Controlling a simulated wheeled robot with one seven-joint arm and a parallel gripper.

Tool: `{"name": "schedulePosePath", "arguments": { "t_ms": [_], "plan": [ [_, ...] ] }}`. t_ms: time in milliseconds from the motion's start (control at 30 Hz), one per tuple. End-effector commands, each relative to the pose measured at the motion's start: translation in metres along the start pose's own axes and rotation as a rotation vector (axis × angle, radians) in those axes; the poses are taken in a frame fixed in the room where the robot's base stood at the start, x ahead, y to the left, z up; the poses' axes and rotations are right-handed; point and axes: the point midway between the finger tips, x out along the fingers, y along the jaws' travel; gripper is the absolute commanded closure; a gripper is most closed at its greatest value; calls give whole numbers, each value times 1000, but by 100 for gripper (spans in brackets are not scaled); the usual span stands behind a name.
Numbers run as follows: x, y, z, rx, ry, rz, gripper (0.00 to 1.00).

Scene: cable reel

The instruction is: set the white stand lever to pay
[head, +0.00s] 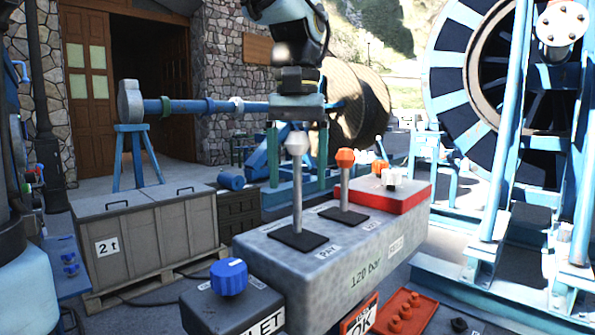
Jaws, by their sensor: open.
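The white stand lever (298,195) has a pale round knob and a thin shaft. It stands nearly upright from a black plate on the grey control stand (365,270). A small label reading PAY (327,252) is on the stand's top edge, near the lever's foot. My gripper (298,183) points down from the top of the head view. Its two greenish fingers are spread apart, one on each side of the lever in the picture. The knob shows in front of the gap, and nothing is held. Depth between fingers and lever is hard to tell.
An orange-knobbed lever (345,185) stands just right. A red-sided box (395,197) with small knobs sits behind it. A blue knob (229,277) is at front left. Grey crates (150,235) stand left, and a large blue reel (465,75) is at right.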

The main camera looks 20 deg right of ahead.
Motion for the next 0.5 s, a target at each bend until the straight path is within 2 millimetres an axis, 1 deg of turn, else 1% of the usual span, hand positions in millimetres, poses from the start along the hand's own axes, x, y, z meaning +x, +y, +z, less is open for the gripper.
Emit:
{"name": "schedulePosePath", "arguments": {
  "t_ms": [133,367,500],
  "plan": [
    [6,0,0,0,0,0,20],
    [6,0,0,0,0,0,20],
    [6,0,0,0,0,0,35]
  ]
}}
